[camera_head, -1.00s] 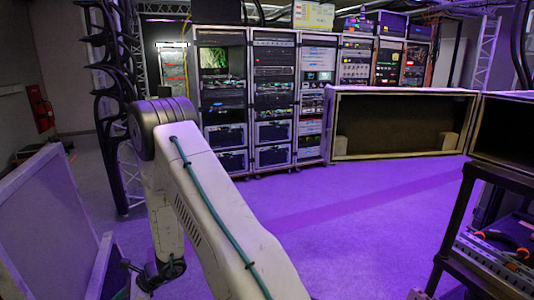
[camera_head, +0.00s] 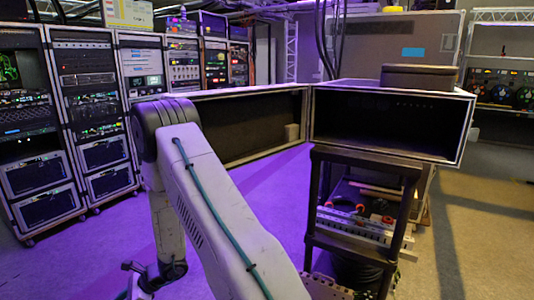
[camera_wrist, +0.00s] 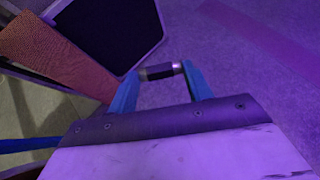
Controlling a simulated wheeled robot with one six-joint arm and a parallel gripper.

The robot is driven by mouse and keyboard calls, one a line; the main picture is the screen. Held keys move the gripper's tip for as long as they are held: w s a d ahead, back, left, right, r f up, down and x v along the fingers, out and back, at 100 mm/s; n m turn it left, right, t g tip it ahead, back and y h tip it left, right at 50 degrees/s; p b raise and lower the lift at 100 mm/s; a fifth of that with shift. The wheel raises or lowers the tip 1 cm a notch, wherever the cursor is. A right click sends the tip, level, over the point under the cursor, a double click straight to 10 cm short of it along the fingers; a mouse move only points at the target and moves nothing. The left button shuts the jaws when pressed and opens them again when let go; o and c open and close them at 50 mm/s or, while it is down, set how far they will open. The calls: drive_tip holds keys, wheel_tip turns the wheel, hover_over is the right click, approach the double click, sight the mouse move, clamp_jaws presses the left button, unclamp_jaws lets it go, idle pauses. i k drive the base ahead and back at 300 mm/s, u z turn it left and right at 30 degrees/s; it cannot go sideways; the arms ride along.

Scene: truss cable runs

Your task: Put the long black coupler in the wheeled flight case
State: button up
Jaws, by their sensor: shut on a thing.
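My gripper (camera_wrist: 160,85) is shut on a short-looking black cylinder with a silver end, the black coupler (camera_wrist: 158,72), held crosswise between blue fingertips above the purple-lit floor in the wrist view. In the head view my gripper (camera_head: 140,280) is low at the left, and the coupler cannot be made out there. An open, dark-lined case with pale metal edges (camera_head: 392,153) sits at the right, above a black frame cart. No wheels show on either, so I cannot tell which is the wheeled flight case.
The black cart (camera_head: 318,205) holds orange-handled tools and rails on its shelves. Equipment racks (camera_head: 92,115) line the left. Purple-lit floor (camera_head: 262,200) is clear between racks and cart. In the wrist view a dark panel (camera_wrist: 115,30) and a reddish-brown surface (camera_wrist: 55,55) are at upper left.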

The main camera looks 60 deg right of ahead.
sight(402, 148)
drive_tip(key=z, duration=1.75)
